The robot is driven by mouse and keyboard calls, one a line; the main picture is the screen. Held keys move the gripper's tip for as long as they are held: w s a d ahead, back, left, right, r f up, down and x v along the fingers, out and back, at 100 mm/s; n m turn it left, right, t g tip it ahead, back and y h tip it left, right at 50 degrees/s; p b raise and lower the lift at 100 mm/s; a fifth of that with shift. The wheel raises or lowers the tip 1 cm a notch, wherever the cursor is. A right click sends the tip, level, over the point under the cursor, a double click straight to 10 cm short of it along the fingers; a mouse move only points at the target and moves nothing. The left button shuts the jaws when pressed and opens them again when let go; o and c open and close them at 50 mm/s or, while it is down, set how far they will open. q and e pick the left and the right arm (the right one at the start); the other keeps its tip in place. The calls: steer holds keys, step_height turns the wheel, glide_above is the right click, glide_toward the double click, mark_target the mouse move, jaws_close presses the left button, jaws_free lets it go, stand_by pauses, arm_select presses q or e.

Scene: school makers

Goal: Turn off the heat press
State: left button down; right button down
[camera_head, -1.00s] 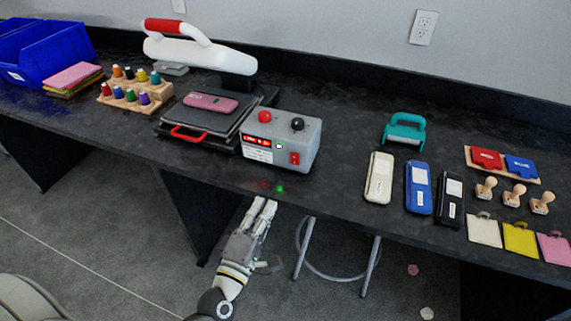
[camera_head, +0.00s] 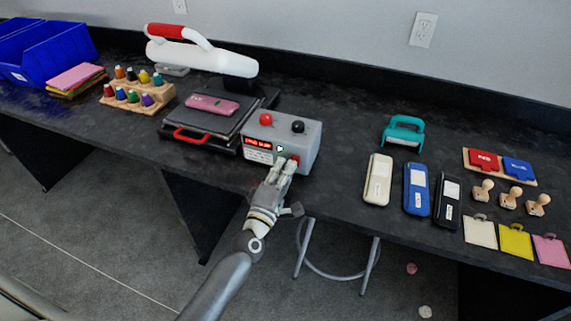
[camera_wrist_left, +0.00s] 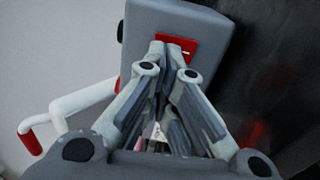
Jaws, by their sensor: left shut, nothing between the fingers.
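The heat press (camera_head: 205,58) stands on the dark bench with its white arm raised over the lower plate; a pink phone-like case (camera_head: 212,104) lies on that plate. Its grey control box (camera_head: 311,139) has a red knob, a black knob, a lit red display (camera_head: 258,142) and a red rocker switch (camera_head: 295,159). My left gripper (camera_head: 287,164) is shut and empty, its fingertips at the box's front by the switch. In the left wrist view, the red switch (camera_wrist_left: 188,45) shows just beyond the fingertips (camera_wrist_left: 172,50); I cannot tell whether they touch it. My right gripper is not in view.
Thread spools on a wooden stand (camera_head: 137,95) and blue bins (camera_head: 50,50) are at the left. A teal punch (camera_head: 403,131), staplers (camera_head: 417,188) and stamps (camera_head: 509,199) are at the right. The bench between box and staplers is clear.

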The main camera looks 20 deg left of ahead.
arm_select(q)
steer(key=shift+w, duration=0.45)
steer(key=shift+r, duration=0.1)
steer(key=shift+w+r, duration=0.15)
steer(key=shift+w, duration=0.05)
